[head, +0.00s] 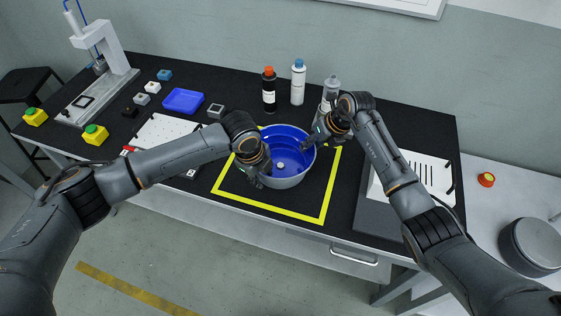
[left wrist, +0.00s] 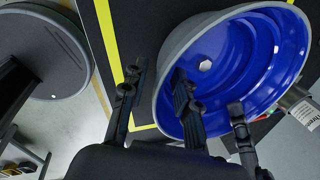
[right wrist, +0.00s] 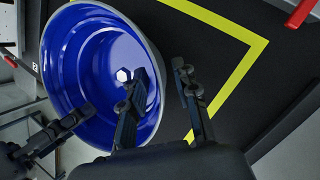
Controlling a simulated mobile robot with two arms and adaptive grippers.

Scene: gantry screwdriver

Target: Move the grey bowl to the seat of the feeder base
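The grey bowl (head: 290,182), blue inside with a pale hex nut at its centre, is upright within a yellow-outlined square on the black table; whether it touches the table is unclear. It shows in the left wrist view (left wrist: 262,62) and the right wrist view (right wrist: 85,60). My left gripper (head: 262,175) and my right gripper (head: 312,142) are at opposite sides of the rim. Each has one finger inside and one outside the wall, with visible gaps, so both look open. A round grey drum (head: 530,246), seemingly the feeder base, stands right of the table; its top is bare.
Three bottles (head: 298,82) stand behind the bowl. A white slotted panel (head: 428,178) is at the table's right, under my right arm. A blue tray (head: 184,101), a white perforated plate (head: 165,132) and small blocks lie left. A red-orange button (head: 486,179) is near the drum.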

